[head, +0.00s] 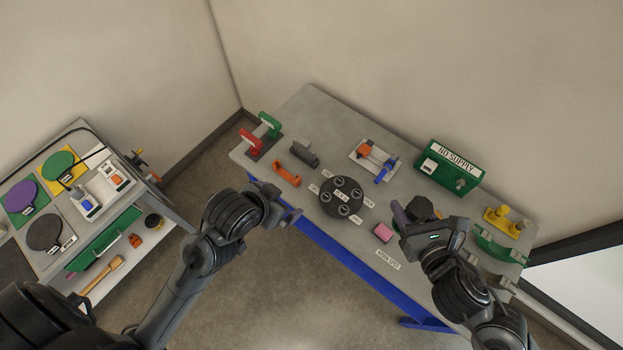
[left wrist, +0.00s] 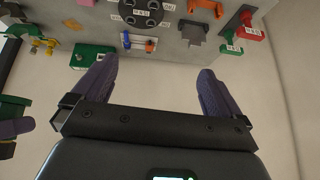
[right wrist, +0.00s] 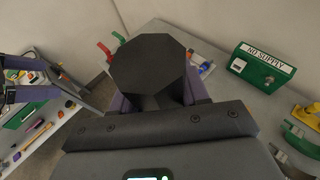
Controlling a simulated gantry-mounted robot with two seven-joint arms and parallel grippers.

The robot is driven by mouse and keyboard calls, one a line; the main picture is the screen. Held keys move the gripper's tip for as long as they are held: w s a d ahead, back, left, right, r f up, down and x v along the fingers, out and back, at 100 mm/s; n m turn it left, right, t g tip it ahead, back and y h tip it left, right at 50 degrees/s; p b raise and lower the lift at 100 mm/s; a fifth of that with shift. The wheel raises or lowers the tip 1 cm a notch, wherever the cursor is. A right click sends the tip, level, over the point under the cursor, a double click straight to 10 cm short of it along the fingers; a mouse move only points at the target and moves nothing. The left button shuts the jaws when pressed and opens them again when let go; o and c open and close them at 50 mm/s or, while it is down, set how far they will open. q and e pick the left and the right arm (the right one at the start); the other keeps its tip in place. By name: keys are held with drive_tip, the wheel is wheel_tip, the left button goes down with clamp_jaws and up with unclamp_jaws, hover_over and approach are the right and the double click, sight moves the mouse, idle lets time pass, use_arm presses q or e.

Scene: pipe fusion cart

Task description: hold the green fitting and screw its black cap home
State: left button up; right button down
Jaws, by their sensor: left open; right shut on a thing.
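My right gripper (head: 408,213) is shut on a dark, eight-sided cap-like piece (right wrist: 148,65), held between its purple fingers. This black piece also shows in the head view (head: 421,207), over the right part of the bench. My left gripper (left wrist: 155,78) is open and empty, its two purple fingers apart; in the head view it is off the bench's front edge. A green curved piece (head: 500,246) lies with grey clamps at the bench's right end. I cannot tell whether it is the green fitting. What lies under the black piece is hidden.
A round dark holder (head: 341,197) stands mid-bench, near an orange bracket (head: 286,174). A pink block (head: 382,232) lies by a work spot label (head: 388,260). Behind are a green NO SUPPLY box (head: 450,167) and yellow piece (head: 505,222). A tool cart (head: 85,205) stands left.

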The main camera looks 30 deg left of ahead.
use_arm(q)
drive_tip(key=s+f+g, duration=0.3)
drive_tip(key=s+f, duration=0.4)
drive_tip(key=s, duration=0.2)
drive_tip(key=shift+s+a+f, duration=0.2)
drive_tip(key=shift+a+f, duration=0.1)
drive_tip(key=shift+f, duration=0.05)
